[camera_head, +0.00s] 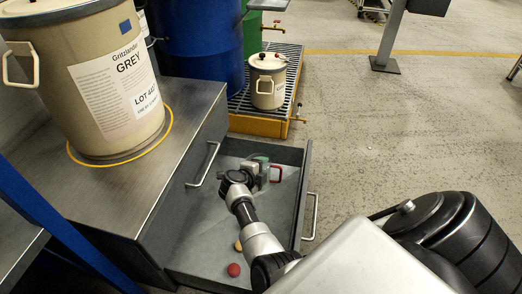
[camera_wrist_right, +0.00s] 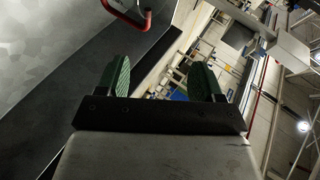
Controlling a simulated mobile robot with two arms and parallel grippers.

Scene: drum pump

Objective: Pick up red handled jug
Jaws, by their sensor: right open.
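A red handle (camera_head: 277,173) shows in the open drawer, just right of my right gripper (camera_head: 262,164). The jug's body cannot be made out; the gripper and wrist cover that spot. In the right wrist view the red handle (camera_wrist_right: 128,14) is cut by the top edge, beyond and left of the fingers. My right gripper (camera_wrist_right: 158,78) is open, with its two green-padded fingers apart and nothing between them. It is low over the drawer and apart from the handle in the wrist view. My left gripper is not in view.
The drawer (camera_head: 205,232) is pulled out, with raised walls around my right gripper. A red ball (camera_head: 234,270) and a yellow item (camera_head: 238,246) lie in it. A large grey-labelled drum (camera_head: 95,75) stands on the cabinet. A small lidded pot (camera_head: 268,88) stands on a yellow pallet behind.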

